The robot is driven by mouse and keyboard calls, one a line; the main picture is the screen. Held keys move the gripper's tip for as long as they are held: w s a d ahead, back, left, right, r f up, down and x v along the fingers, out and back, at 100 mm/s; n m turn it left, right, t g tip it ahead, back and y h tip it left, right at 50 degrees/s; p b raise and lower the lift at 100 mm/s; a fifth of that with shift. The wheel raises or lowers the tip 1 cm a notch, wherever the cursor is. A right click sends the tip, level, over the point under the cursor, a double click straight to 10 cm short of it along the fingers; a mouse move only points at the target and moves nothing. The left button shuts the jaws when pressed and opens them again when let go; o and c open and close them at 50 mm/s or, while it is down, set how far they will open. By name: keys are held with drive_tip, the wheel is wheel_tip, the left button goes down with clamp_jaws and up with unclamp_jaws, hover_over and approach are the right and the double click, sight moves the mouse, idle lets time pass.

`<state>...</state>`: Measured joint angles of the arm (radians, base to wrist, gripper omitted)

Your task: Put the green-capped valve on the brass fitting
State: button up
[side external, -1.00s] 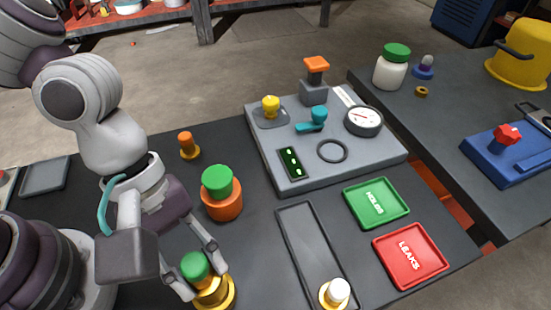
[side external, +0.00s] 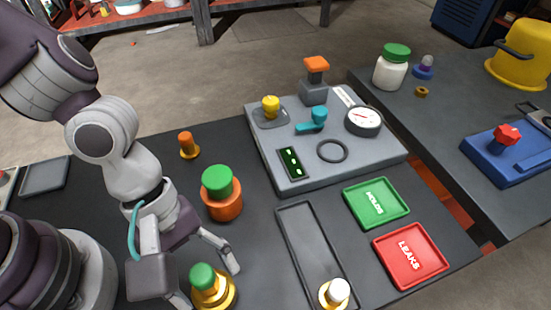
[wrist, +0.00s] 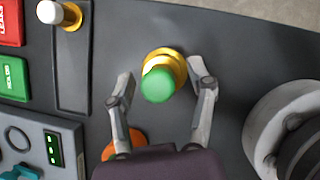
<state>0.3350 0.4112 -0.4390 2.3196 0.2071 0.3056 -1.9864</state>
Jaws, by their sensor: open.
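The green-capped valve (side external: 203,277) stands at the brass fitting (side external: 229,291) near the front edge of the dark table. In the wrist view its green cap (wrist: 158,85) shows above the gold ring of the fitting (wrist: 165,54). It looks upright or only slightly tilted; how deep its lower end sits is hidden. My gripper (wrist: 160,70) is open, with one finger on each side of the valve and a clear gap to both. In the side view one finger (side external: 222,250) shows to the right of the valve, and the other is partly cut off.
A green cap on an orange cylinder (side external: 222,202) stands close behind my gripper. A small orange peg (side external: 187,143) is farther back. A grey tray (side external: 298,244) with a white-topped brass piece (side external: 338,292) lies to the right, beside green (side external: 376,202) and red (side external: 410,255) trays.

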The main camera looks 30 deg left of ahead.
drive_tip(key=v, duration=1.2)
drive_tip(key=w+a+r+m+t+y, duration=0.1)
drive_tip(key=w+a+m+t+y, duration=0.1)
drive_tip(key=a+m, duration=0.4)
drive_tip(key=w+a+r+m+t+y, duration=0.2)
drive_tip(key=a+m+t, duration=0.3)
drive_tip(key=a, duration=0.5)
drive_tip(key=m, duration=0.2)
drive_tip(key=shift+m, duration=0.3)
